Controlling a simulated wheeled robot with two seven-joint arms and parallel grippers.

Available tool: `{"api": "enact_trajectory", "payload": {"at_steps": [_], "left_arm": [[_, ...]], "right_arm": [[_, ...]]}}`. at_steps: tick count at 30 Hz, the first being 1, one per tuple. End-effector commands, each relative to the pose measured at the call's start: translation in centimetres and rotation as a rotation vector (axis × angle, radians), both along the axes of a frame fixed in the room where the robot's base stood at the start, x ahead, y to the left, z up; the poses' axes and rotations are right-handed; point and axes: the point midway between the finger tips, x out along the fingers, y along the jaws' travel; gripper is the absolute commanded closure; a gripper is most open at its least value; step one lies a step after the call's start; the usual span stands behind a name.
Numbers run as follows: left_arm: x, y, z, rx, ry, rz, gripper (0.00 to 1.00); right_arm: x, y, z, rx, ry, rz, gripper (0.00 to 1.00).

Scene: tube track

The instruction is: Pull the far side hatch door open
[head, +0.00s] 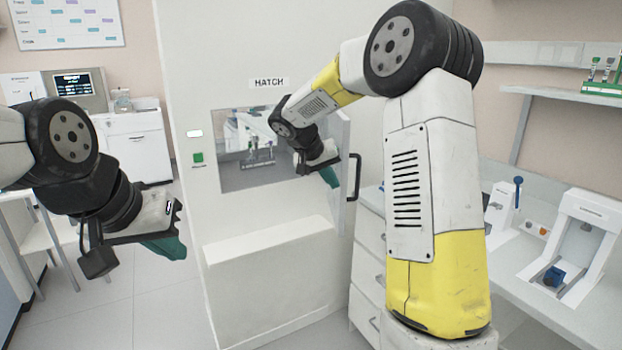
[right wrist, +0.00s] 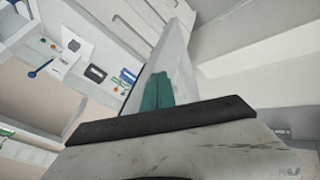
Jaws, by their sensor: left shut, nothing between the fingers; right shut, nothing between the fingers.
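The hatch (head: 268,190) is a window-like opening in a pale wall unit under a HATCH label. A door panel (head: 342,150) with a black handle (head: 354,178) stands swung out at its right edge. I cannot make out a separate far side door through the opening. My right gripper (head: 330,177) is shut and empty, at the right of the opening, beside the inner face of the swung-out panel. In the right wrist view its green fingers (right wrist: 158,92) are together close by a pale panel (right wrist: 176,50); contact is unclear. My left gripper (head: 172,247) is shut and empty, left of the unit.
A rack of tubes (head: 258,158) shows through the opening. A pale ledge block (head: 270,265) juts out below it. A counter with devices (head: 572,245) and drawers (head: 368,248) stands at right. Open floor (head: 150,310) lies at lower left.

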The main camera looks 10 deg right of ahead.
Motion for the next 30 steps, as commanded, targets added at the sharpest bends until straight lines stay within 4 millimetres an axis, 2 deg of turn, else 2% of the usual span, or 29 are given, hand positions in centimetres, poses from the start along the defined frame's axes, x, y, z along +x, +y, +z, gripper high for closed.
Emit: {"api": "enact_trajectory", "payload": {"at_steps": [13, 16, 20, 30], "left_arm": [[0.0, 0.0, 0.0, 0.000, 0.000, 0.000, 1.00], [0.0, 0.0, 0.0, 0.000, 0.000, 0.000, 1.00], [0.0, 0.0, 0.0, 0.000, 0.000, 0.000, 1.00], [0.0, 0.0, 0.0, 0.000, 0.000, 0.000, 1.00]], "right_arm": [[-0.1, -0.6, 0.0, -0.001, 0.000, 0.001, 1.00], [-0.2, -1.6, 0.1, 0.000, 0.000, 0.015, 1.00], [-0.4, -4.8, 0.1, -0.001, 0.001, 0.069, 1.00], [0.2, -15.0, 0.0, 0.000, 0.001, 0.106, 1.00]]}}
